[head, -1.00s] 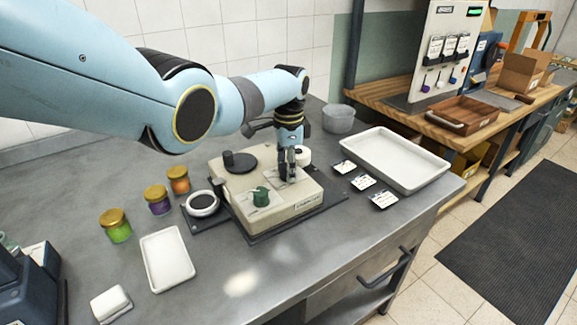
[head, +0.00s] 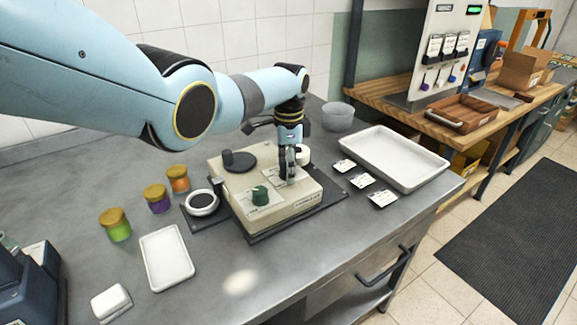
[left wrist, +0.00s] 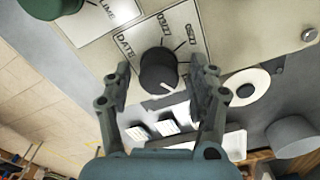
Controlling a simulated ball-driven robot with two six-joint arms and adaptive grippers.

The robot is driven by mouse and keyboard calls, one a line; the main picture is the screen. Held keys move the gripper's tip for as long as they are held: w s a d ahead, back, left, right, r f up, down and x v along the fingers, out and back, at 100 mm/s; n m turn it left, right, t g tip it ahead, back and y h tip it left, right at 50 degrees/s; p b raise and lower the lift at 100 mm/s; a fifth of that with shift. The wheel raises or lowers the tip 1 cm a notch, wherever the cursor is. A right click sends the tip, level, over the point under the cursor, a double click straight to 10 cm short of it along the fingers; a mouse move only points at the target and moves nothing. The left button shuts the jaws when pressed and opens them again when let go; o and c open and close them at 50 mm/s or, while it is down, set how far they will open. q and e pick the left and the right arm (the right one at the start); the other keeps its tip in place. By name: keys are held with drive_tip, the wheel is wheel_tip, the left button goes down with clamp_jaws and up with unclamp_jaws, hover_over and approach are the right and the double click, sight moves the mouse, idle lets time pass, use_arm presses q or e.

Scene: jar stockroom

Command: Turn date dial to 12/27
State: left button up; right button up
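The date dial (left wrist: 158,70) is a round black knob with a white pointer line, on a pale plate marked DATE with printed dates around it. In the left wrist view the pointer runs toward the lower right, away from the printed dates. My left gripper (left wrist: 164,78) is open, with one finger on each side of the knob and visible gaps. In the head view my left gripper (head: 291,176) points down over the cream machine (head: 295,208) and hides the dial. My right gripper is not in view.
A green knob (head: 260,195) sits on the same machine, beside the date plate. Three labels (head: 362,181) and a white tray (head: 395,158) lie to the right. Several lidded jars (head: 158,198) and a small white tray (head: 167,257) are on the left. The bench front is clear.

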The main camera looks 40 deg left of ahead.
use_arm(q)
wheel_tip(320, 180, up, 12)
idle(0.6)
drive_tip(key=shift+f, duration=0.1)
idle(0.4)
